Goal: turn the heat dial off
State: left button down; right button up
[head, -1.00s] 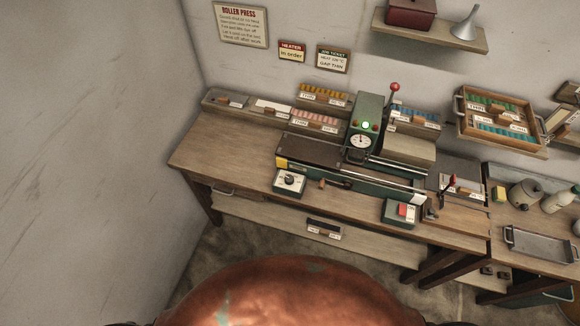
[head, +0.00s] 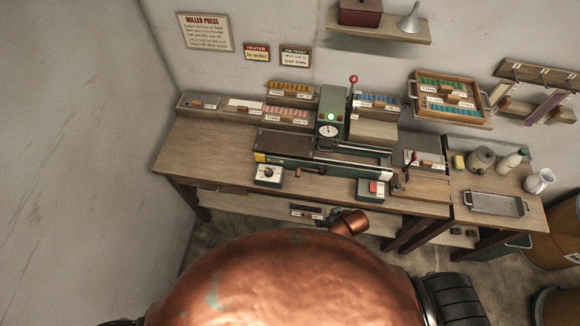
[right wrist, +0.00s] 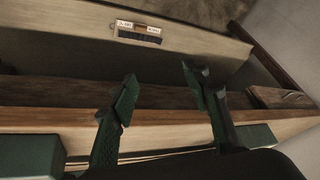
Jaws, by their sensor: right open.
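The heat dial (head: 267,172) is a dark round knob on a pale-faced box at the front left of the roller press (head: 325,160). Its pointer setting is too small to read. In the right wrist view my right gripper (right wrist: 160,75) is open, its two dark green fingers apart with nothing between them. The bench's front edge and the lower shelf lie beyond the fingers. The dial cannot be made out in that view. In the head view a copper part of my right arm shows below the bench front; the fingers are not clear there. My left gripper is not in view.
A box with a red switch (head: 374,188) sits at the press's front right. A labelled dark item lies on the lower shelf (right wrist: 60,65). The bench top at left is clear.

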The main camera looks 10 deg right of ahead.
jog(key=w+a+r+n+y+p, duration=0.15)
jog(key=w+a+r, duration=0.25)
jog(key=a, duration=0.4)
jog(key=w+a+r+n+g+y, duration=0.1)
jog(key=w+a+r+n, duration=0.3)
jog(key=a, duration=0.4)
jog(key=w+a+r+n+y+p, duration=0.15)
jog(key=w+a+r, duration=0.3)
jog(key=a, duration=0.45)
jog(key=n+g+h+p, duration=0.1)
jog(key=n+h, duration=0.1)
jog(key=h, duration=0.1)
send_near(269, 171)
jog(key=f, duration=0.1)
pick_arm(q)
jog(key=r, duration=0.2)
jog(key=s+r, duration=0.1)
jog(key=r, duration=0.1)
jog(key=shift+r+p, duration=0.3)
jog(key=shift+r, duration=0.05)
pick_arm(e)
jog(key=shift+y, duration=0.3)
jog(key=x, duration=0.7)
jog(key=shift+w+a+f, duration=0.1)
jog(key=shift+w+f, duration=0.1)
jog(key=shift+f, duration=0.1)
jog(key=c, duration=1.1)
